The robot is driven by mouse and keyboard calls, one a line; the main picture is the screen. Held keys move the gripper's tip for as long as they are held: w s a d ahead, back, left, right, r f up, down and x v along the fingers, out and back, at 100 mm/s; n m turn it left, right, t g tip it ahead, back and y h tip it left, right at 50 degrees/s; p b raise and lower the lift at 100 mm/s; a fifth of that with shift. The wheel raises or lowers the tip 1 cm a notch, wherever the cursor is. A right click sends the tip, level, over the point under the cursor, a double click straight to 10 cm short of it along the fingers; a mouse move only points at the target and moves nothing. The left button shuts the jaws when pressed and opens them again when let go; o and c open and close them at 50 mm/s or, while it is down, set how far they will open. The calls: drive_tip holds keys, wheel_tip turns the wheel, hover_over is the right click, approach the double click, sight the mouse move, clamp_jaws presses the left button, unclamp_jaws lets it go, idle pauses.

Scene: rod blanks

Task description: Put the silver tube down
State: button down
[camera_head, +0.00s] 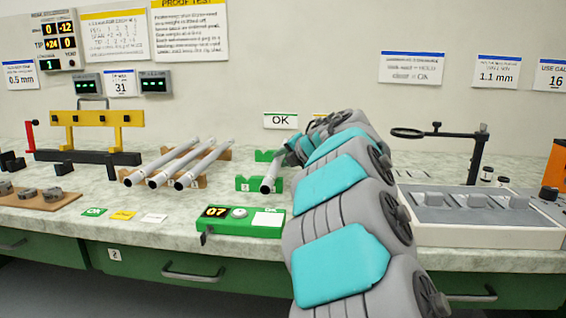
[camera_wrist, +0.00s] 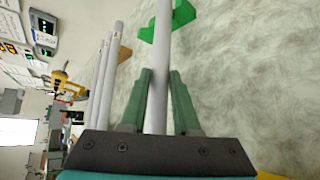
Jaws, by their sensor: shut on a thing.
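The silver tube (camera_head: 271,175) is at the green V-blocks (camera_head: 246,184) in the middle of the bench. Its near end shows at the notch of the front block; I cannot tell whether it rests there or hovers just above. My gripper (camera_head: 291,154) is at the tube's far part, mostly hidden behind my arm. In the wrist view, the green fingers of my gripper (camera_wrist: 160,80) stand on either side of the silver tube (camera_wrist: 161,55), shut on it. A green V-block (camera_wrist: 184,14) is beyond the fingertips, at the tube.
Three similar tubes (camera_head: 175,165) lie on brown supports to the left. A green box reading 07 (camera_head: 216,222) is in front. A grey tray (camera_head: 470,215) and a magnifier stand (camera_head: 472,155) are to the right. An OK sign (camera_head: 280,120) is on the wall behind.

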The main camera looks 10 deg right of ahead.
drive_tip(key=shift+f, duration=0.2)
drive_tip(key=c, duration=0.6)
unclamp_jaws()
drive_tip(key=shift+c, duration=0.2)
drive_tip(key=shift+r, duration=0.15)
drive_tip(key=shift+s+d+r, duration=0.1)
drive_tip(key=shift+s, duration=0.15)
drive_tip(key=v, duration=1.1)
drive_tip(key=shift+s, duration=0.2)
drive_tip(key=shift+r, duration=0.2)
